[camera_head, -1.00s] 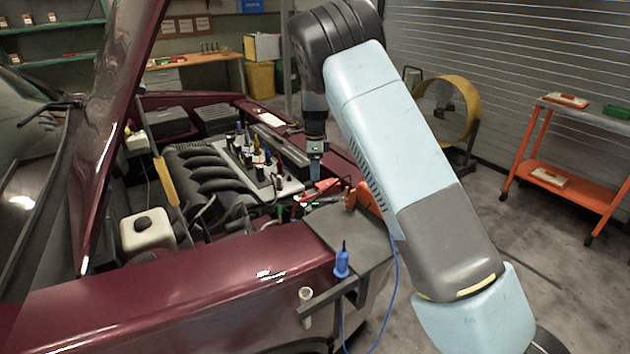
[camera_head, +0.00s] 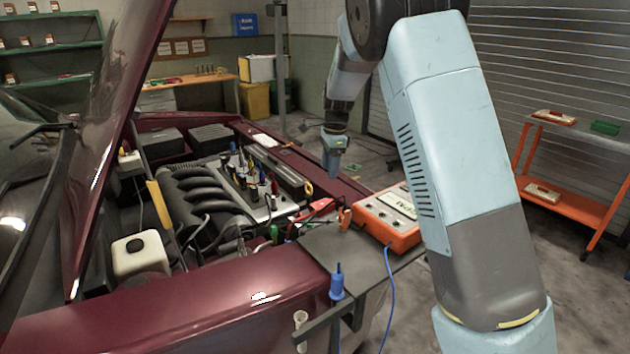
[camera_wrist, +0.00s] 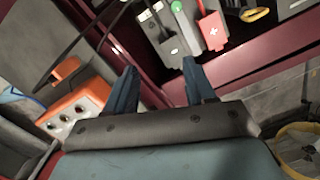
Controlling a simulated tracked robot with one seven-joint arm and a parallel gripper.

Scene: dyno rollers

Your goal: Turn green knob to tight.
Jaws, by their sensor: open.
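A small green part, apparently the green knob (camera_head: 274,232), shows at the front of the engine bay, left of a red clamp (camera_head: 318,207). In the wrist view a round green top (camera_wrist: 178,7) sits at the upper edge, beside the red clamp with a white plus (camera_wrist: 213,30). Any tightness marking is too small to read. My gripper (camera_head: 334,168) hangs above the car's right fender, beyond and right of the green part and apart from it. In the wrist view its two blue fingers (camera_wrist: 159,70) are spread with nothing between them.
An orange meter box (camera_head: 388,222) rests on the grey fender mat near my arm. A blue plug with cable (camera_head: 337,284) stands at the front. Dark cables and several small coloured-tipped posts (camera_head: 250,180) crowd the engine. The raised hood (camera_head: 110,130) bounds the left.

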